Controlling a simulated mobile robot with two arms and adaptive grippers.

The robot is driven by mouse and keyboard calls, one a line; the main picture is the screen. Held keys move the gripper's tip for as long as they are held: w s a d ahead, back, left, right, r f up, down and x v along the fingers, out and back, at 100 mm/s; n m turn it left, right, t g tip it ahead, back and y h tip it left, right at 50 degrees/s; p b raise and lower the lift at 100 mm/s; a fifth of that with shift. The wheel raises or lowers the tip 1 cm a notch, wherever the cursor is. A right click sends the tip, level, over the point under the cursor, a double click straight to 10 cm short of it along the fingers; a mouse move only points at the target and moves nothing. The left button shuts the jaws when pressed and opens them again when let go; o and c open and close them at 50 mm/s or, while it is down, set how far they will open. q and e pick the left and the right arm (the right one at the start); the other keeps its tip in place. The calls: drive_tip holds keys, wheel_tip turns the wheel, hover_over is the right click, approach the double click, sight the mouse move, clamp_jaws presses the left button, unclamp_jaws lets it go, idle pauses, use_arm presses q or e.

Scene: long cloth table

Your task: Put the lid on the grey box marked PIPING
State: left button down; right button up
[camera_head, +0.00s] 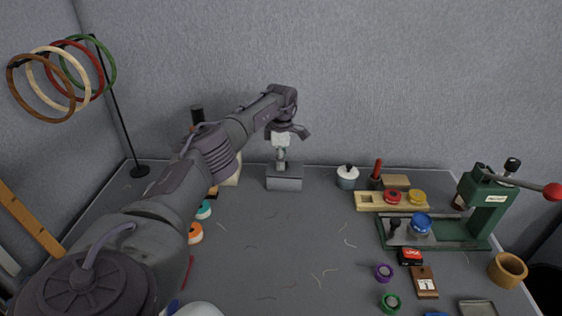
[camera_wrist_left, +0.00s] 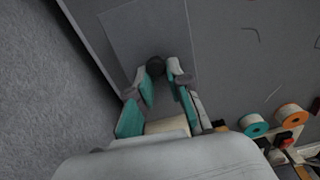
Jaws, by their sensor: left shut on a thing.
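The grey box (camera_head: 285,184) stands near the back edge of the table, left of the middle. Its marking is too small to read. My left gripper (camera_head: 281,158) points down over it. In the left wrist view the fingers (camera_wrist_left: 160,72) are shut on a dark round knob (camera_wrist_left: 155,66). The knob sits in the middle of a flat grey panel, the lid (camera_wrist_left: 150,32). The lid is at the top of the box, and I cannot tell whether it rests fully or hangs slightly above. My right gripper is not in view.
A white pot (camera_head: 347,178) with a dark knob stands right of the box. A cream object (camera_head: 232,172) stands close on the left. A green press (camera_head: 480,205) and a wooden tray (camera_head: 370,203) are at the right. Tape rolls (camera_head: 195,233) lie along the left. The middle is mostly clear.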

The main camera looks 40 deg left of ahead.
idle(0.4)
use_arm(q)
drive_tip(key=c, duration=0.5)
unclamp_jaws()
drive_tip(key=shift+c, duration=0.2)
drive_tip(key=shift+r, duration=0.15)
drive_tip(key=shift+r+p, duration=2.8)
drive_tip(key=shift+r, duration=0.55)
clamp_jaws()
drive_tip(key=shift+f, duration=0.25)
